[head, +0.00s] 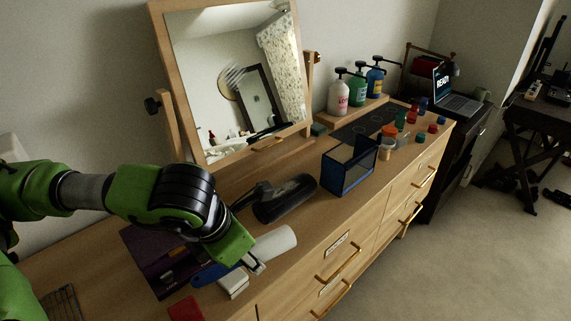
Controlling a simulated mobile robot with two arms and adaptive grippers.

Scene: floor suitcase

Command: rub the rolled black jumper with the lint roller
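The lint roller, with a white roll (277,243) and a blue handle (210,273), lies on the wooden dresser top near its front edge. My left gripper (257,267) reaches down over the lint roller from the left, close to where the handle meets the roll. Its green body hides part of the roller, and I cannot tell whether its fingers are around it or only above it. My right gripper is not in view.
A small white box (233,283) and a red item (186,309) are close by. A dark blue glass-sided box (348,168) stands right, a tilting mirror (240,85) behind. Open floor (450,265) lies right.

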